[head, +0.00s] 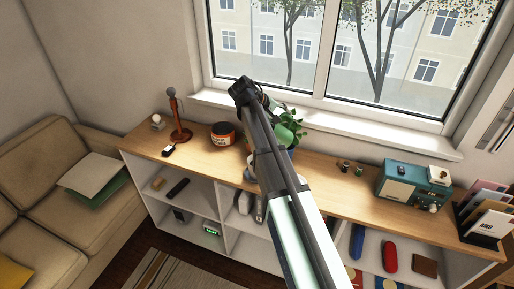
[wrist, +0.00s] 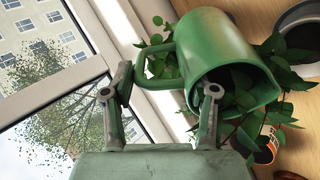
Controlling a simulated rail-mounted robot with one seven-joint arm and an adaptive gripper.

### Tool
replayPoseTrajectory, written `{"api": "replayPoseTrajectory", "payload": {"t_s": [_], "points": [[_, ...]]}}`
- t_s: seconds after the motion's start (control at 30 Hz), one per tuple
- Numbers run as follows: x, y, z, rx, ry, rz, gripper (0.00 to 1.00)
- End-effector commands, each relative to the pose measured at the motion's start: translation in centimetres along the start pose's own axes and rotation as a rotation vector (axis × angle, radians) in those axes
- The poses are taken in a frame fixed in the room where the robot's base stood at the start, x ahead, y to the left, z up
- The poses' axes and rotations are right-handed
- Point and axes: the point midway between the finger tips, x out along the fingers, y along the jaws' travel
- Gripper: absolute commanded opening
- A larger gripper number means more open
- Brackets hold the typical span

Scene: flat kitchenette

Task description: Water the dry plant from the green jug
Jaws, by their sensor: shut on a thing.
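No water stream can be made out. In the head view the jug (head: 284,133) shows partly behind my arm, among the leaves (head: 296,116). A blue pot (head: 291,152) shows under the leaves, mostly hidden by my arm. I cannot tell whether the jug touches the leaves, nor the state of the soil there.
On the wooden counter (head: 325,183) stand an orange-and-black jar (head: 222,134), a dark red stand (head: 180,132) and a teal radio-like box (head: 402,181). The window sill (head: 330,118) runs close behind. A grey pot (wrist: 298,22) is near the leaves.

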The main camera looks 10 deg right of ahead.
Motion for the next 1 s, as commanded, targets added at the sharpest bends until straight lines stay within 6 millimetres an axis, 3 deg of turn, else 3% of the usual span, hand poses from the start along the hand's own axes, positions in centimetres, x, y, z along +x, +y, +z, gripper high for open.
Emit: {"api": "replayPoseTrajectory", "payload": {"t_s": [0.73,1.0], "points": [[-0.01,0.09,-0.02,0.000,0.000,-0.002,0.00],[0.76,0.16,-0.04,0.002,-0.003,-0.082,0.00]]}}
